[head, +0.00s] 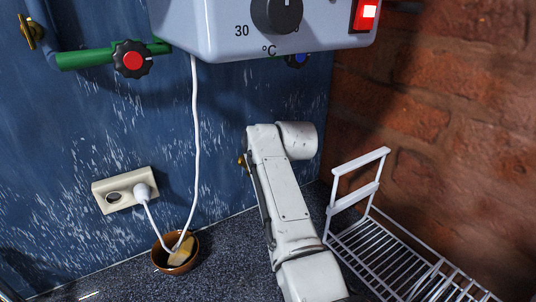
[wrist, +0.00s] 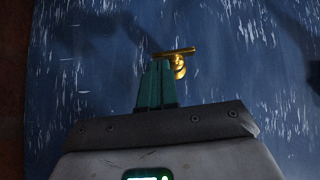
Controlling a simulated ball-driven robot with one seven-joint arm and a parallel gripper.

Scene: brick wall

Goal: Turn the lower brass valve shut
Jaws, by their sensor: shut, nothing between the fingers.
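The lower brass valve (wrist: 180,66) shows in the wrist view as a T-shaped brass piece on the blue wall, its bar lying nearly level in the picture. My gripper (wrist: 157,64) has its teal fingers together, with nothing between them. The fingertips are just under the left half of the bar, left of the stem; I cannot tell whether they touch it. In the head view only a small bit of brass (head: 241,162) shows at the left edge of my arm, which hides the rest and my gripper. Another brass valve (head: 31,32) is at the upper left.
A grey heater box (head: 220,30) hangs above, with a red-knobbed valve (head: 131,58) on a green pipe at its left. A white cord runs down to a brown bowl (head: 160,262) near a wall socket (head: 113,194). A white wire rack (head: 375,255) stands right of my arm.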

